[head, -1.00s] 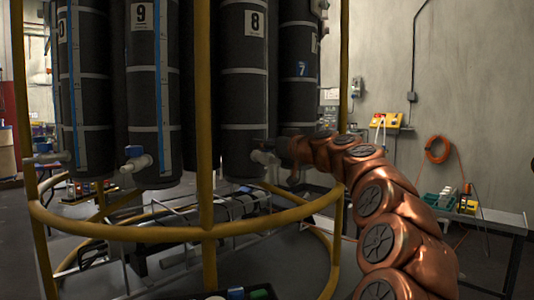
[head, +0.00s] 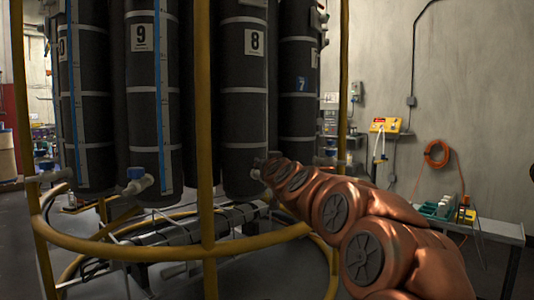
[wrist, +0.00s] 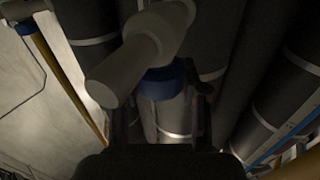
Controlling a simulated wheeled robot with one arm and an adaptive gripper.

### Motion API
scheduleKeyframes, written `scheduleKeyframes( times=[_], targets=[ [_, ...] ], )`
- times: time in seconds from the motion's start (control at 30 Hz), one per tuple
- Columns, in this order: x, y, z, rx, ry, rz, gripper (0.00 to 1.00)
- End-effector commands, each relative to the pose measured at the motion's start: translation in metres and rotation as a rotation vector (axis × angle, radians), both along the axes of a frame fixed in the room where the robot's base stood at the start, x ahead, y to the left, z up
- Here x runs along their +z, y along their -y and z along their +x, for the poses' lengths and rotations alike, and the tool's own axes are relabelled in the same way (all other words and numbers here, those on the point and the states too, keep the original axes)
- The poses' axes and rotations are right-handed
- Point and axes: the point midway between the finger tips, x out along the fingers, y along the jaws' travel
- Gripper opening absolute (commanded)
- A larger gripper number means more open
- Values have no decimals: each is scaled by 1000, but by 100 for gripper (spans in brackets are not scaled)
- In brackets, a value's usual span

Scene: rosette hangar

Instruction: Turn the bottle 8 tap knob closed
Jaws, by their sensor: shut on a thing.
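Bottle 8 (head: 243,110) is a tall dark cylinder with light bands and a white "8" label, behind the yellow frame. In the head view its tap is mostly hidden by my copper arm, whose end reaches the bottle's lower right side. In the wrist view, the pale grey tap body (wrist: 125,66) crosses the upper middle. Its blue knob (wrist: 168,84) shows below it, between the dark fingers of my gripper (wrist: 163,100). My gripper is shut on the knob. The fingertips are dark and partly hidden, so the exact contact is unclear.
The yellow tubular frame (head: 205,200) stands in front of the bottles, with an upright left of bottle 8. Bottle 9 (head: 146,110) and its blue-knobbed tap (head: 137,180) are left; bottle 7 (head: 298,80) is right. A bench (head: 500,232) stands at far right.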

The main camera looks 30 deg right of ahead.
Motion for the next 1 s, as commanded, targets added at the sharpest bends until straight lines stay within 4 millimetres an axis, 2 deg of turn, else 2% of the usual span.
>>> scheduleKeyframes(
  times=[0.03,0.2,1.0],
  targets=[
    [5,-1,0,-16,-6,-2,9],
    [7,-1,0,-79,-5,-2,9],
    [7,-1,1,-364,-6,-1,9]
  ],
)
